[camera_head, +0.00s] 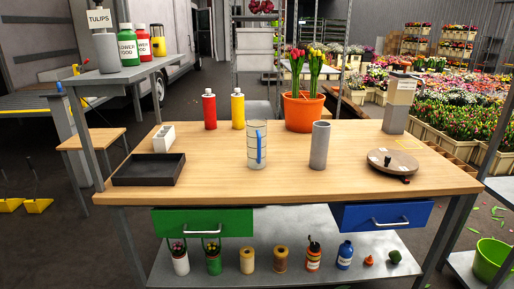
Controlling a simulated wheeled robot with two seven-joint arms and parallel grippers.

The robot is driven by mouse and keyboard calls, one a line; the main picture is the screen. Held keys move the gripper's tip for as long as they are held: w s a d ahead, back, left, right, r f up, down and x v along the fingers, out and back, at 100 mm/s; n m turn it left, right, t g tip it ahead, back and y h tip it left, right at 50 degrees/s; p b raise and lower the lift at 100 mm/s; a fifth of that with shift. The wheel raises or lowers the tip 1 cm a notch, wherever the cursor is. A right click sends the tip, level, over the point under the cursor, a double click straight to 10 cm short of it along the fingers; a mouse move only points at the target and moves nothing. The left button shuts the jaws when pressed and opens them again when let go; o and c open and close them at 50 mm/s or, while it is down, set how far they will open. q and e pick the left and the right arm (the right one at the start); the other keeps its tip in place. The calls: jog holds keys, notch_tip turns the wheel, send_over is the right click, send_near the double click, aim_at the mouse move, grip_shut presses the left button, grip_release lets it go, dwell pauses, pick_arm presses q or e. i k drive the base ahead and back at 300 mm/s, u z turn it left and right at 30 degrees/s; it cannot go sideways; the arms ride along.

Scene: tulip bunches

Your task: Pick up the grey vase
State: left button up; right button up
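A tall grey cylindrical vase (320,146) stands upright on the wooden table (240,182), right of the middle. Its dark open top shows, and it looks empty from here. A clear ribbed glass vessel (251,150) with a blue strip stands to its left. An orange pot (303,112) with red and yellow tulips stands just behind it. Neither of my grippers is in view, and nothing touches the grey vase.
A dark tray (149,170), red bottle (209,110) and yellow bottle (238,110) are at left. The table front is clear. Green (203,222) and blue (388,215) drawers stick out below.

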aim_at(320, 139)
jog(key=z, duration=1.25)
jog(key=i, duration=1.65)
jog(key=u, duration=1.3)
